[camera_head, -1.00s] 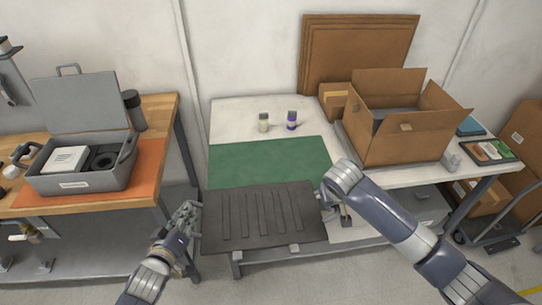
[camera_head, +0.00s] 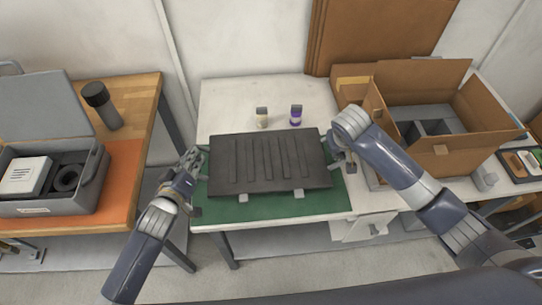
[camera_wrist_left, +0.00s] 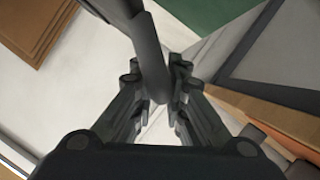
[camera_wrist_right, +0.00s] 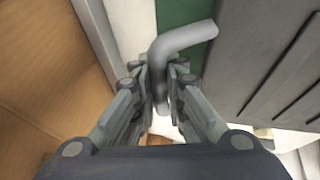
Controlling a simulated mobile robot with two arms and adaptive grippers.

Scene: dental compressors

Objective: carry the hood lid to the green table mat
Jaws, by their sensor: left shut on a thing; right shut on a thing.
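The hood lid (camera_head: 270,163) is a dark grey slotted panel. In the head view it is over the green table mat (camera_head: 270,208), covering most of it; whether it touches the mat I cannot tell. My left gripper (camera_head: 198,165) is at the lid's left edge, shut on a dark handle bar (camera_wrist_left: 152,55) in the left wrist view. My right gripper (camera_head: 338,150) is at the lid's right edge, shut on a bent grey handle (camera_wrist_right: 185,38), with the slotted lid beside it in the right wrist view.
Two small bottles, one pale (camera_head: 262,118) and one purple (camera_head: 296,115), stand just behind the lid. An open cardboard box (camera_head: 455,160) stands to the right. A wooden bench (camera_head: 140,110) with an open grey case (camera_head: 45,205) is at the left.

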